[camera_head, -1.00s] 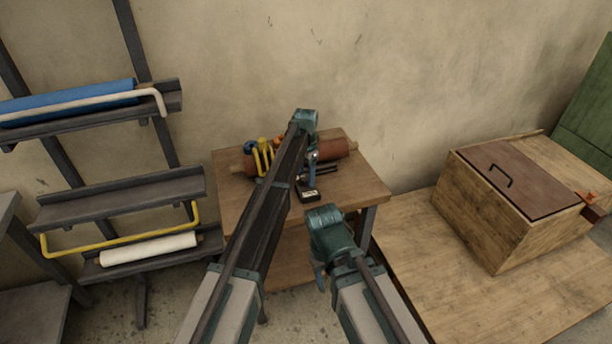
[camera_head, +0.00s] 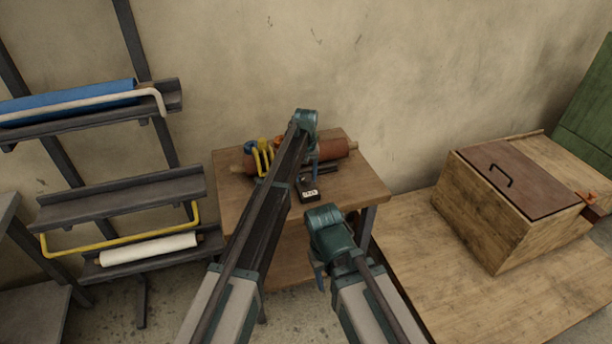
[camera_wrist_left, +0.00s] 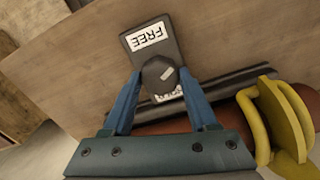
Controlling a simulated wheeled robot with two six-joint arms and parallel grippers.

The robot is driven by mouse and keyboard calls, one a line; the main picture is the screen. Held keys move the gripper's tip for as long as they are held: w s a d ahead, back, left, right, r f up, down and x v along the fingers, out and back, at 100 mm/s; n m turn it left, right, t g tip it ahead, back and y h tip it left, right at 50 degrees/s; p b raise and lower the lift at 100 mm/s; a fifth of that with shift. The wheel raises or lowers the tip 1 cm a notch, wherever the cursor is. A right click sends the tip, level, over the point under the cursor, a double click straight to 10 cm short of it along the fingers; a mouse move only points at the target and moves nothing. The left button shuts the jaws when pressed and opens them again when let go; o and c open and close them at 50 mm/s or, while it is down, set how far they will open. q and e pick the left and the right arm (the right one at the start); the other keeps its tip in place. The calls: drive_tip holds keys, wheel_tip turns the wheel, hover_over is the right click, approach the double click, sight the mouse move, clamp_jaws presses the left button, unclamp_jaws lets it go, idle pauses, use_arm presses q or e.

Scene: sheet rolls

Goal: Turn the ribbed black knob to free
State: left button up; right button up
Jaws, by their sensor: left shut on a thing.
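The ribbed black knob (camera_wrist_left: 157,74) sits on a dark plate (camera_wrist_left: 128,42). It has a short white line on the right part of its face. A white FREE label (camera_wrist_left: 151,35) shows at the plate's far end, upright to neither view. A second white label (camera_wrist_left: 172,97) is mostly hidden behind the knob. My left gripper (camera_wrist_left: 161,78) has its blue fingers closed on both sides of the knob. In the head view the plate (camera_head: 305,198) shows on the small table, but the knob is hidden. Of my right gripper (camera_head: 319,275) only a bit of blue shows; its jaws are hidden.
A reddish-brown roll (camera_head: 333,149) lies behind the plate on the small wooden table (camera_head: 362,188). Yellow brackets (camera_head: 263,158) stand to the left. A rack (camera_head: 120,197) holds blue and white rolls. A wooden box (camera_head: 485,215) stands right on a low platform.

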sight(306, 177)
use_arm(q)
drive_tip(key=n, duration=1.2)
idle(0.7)
drive_tip(key=o, duration=1.4)
drive_tip(key=shift+r, duration=0.1)
wheel_tip(306, 177, up, 14)
drive_tip(key=p, duration=1.4)
drive_tip(key=shift+f, duration=0.2)
